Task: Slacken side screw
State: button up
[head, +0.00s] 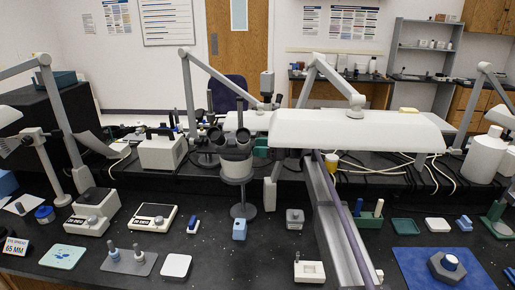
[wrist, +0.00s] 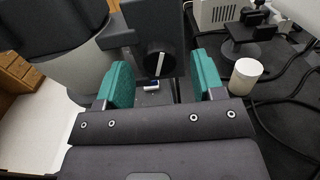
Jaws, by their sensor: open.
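My gripper (wrist: 164,78) shows in the wrist view with its two teal fingers wide apart and nothing held between them. A round black knob (wrist: 158,62) with a white pointer line lies beyond the fingers, in line with the gap. It looks like the side screw, but I cannot be sure. It sits at the lower end of a dark upright block (wrist: 150,18). The fingers appear apart from the knob. I cannot make out the knob or my gripper clearly in the head view.
In the wrist view, a white round pot (wrist: 244,77) stands just right of the right finger, with black cables beside it. A grey cylinder (wrist: 78,70) is close on the left. In the head view, a microscope (head: 236,150) and a white lamp hood (head: 350,131) crowd the middle.

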jog(key=shift+a, duration=0.45)
jog(key=c, duration=0.9)
